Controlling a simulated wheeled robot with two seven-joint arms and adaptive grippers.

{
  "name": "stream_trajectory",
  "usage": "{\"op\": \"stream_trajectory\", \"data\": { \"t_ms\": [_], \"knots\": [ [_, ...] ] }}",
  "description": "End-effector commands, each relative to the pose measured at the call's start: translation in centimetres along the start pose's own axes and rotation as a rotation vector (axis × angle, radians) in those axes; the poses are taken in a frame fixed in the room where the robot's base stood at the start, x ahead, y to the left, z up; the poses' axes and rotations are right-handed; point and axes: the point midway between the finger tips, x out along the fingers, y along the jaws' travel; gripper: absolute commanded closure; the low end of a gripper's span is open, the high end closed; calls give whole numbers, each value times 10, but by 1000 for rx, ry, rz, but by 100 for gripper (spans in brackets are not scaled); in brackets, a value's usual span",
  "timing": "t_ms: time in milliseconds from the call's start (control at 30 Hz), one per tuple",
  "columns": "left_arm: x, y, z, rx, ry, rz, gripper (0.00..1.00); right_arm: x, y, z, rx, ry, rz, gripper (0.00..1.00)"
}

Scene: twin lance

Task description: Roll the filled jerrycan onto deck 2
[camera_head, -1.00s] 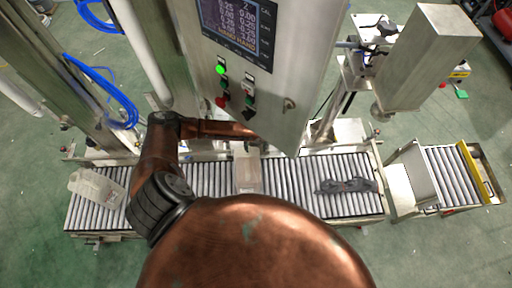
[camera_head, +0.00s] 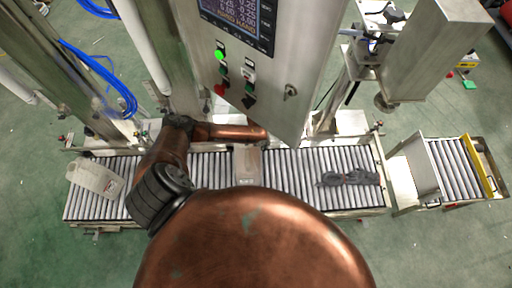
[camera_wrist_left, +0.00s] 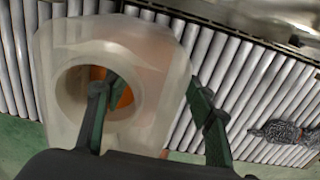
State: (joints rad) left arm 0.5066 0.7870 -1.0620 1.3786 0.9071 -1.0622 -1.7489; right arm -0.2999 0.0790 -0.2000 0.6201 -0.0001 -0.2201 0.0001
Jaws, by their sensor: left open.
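A translucent white jerrycan (camera_head: 247,163) stands on the roller conveyor (camera_head: 295,175) in front of the control cabinet. A second pale jerrycan (camera_head: 95,178) is at the conveyor's left end. Nothing marks which roller part is deck 2. My left arm reaches behind the middle jerrycan; its gripper is hidden by the cabinet in the head view. In the left wrist view my left gripper (camera_wrist_left: 155,80) is open close to a jerrycan (camera_wrist_left: 65,45). One finger overlaps its round opening, where orange shows; the other is by its right side. Contact is unclear. My right gripper is not in view.
A dark grey, crumpled-looking object (camera_head: 348,177) lies on the rollers to the right; it also shows in the wrist view (camera_wrist_left: 285,132). A separate roller table (camera_head: 455,170) stands beyond a gap at the right. The cabinet (camera_head: 270,85) overhangs the conveyor's middle.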

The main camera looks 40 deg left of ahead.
Motion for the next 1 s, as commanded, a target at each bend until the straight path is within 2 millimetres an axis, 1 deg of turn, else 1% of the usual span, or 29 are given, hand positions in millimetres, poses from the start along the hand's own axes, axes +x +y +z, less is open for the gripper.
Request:
{"op": "stream_trajectory", "data": {
  "t_ms": [33,67,733,767,1000],
  "knots": [
    [0,0,0,0,0,0,50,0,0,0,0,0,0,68],
    [0,0,0,0,0,0,52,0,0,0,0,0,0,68],
    [0,1,-1,-1,1,2,98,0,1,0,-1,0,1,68],
    [0,1,-1,-1,1,2,100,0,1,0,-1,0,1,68],
    [0,1,-1,-1,2,2,100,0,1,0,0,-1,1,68]
  ]
}}
